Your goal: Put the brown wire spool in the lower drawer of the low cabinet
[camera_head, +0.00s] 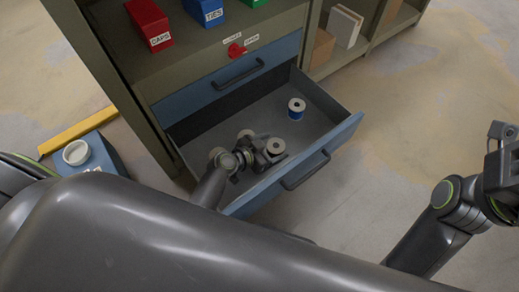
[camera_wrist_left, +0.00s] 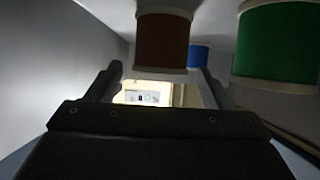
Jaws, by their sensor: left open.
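The low cabinet (camera_head: 110,60) stands at the upper left with its lower drawer (camera_head: 335,140) pulled open. My left gripper (camera_head: 268,150) reaches down into the drawer, open. A pale-topped spool (camera_head: 276,146) is at its fingertips. In the left wrist view, the brown wire spool (camera_wrist_left: 163,40) shows just beyond the two parted fingers (camera_wrist_left: 162,80), not visibly clamped. In the head view its brown side is hidden, so I cannot be sure which pale top is its own. My right gripper (camera_head: 502,155) is at the right edge, its jaws unclear.
A blue spool (camera_head: 296,108) stands farther back in the drawer; a green spool (camera_wrist_left: 275,45) is close beside the brown one. The upper drawer (camera_head: 230,82) is shut. Red (camera_head: 150,25) and blue (camera_head: 205,10) bins sit above. Open floor (camera_head: 410,110) lies right.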

